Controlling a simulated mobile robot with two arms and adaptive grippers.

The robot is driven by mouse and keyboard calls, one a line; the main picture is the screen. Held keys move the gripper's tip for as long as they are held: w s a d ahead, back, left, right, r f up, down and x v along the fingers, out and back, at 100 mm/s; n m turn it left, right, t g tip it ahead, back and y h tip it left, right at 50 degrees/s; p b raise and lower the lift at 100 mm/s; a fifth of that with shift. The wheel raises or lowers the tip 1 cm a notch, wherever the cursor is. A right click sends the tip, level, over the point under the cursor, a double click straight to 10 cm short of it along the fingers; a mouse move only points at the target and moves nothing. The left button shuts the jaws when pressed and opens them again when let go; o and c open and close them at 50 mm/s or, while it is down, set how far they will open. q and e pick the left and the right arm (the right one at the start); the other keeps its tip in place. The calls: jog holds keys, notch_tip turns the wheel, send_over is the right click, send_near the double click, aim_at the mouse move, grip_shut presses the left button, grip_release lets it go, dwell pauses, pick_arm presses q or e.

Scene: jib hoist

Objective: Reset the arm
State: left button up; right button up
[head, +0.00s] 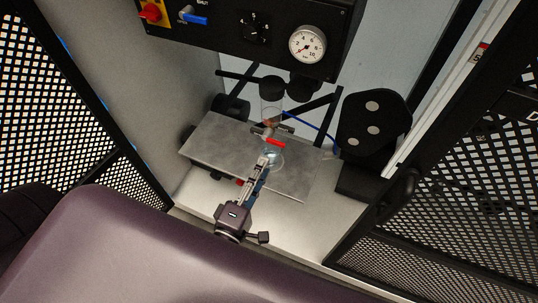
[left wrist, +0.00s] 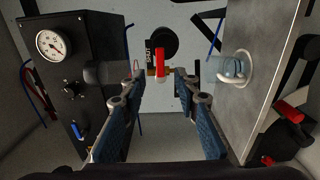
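My left gripper (head: 265,162) reaches over the grey metal plate (head: 215,142) in the head view. In the left wrist view its two blue-padded fingers (left wrist: 158,92) stand apart with nothing between them. A red lever handle (head: 276,142) lies just beyond the fingertips; in the left wrist view the red handle (left wrist: 160,66) shows ahead, in line with the gap, beside a label reading SHUT (left wrist: 149,55). I cannot tell how far off it is. A clear cylinder (head: 271,108) stands behind it. My right gripper is in neither view.
A black control panel (head: 285,20) with a white gauge (head: 307,44), a red knob (head: 151,12) and a blue lever (head: 195,20) hangs above. A black bracket with grey discs (head: 354,124) stands right. Perforated doors (head: 40,90) flank the opening. Another red handle (left wrist: 290,112) sits beside the plate.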

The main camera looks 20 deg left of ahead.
pick_arm(q)
jog(key=shift+s, duration=0.95)
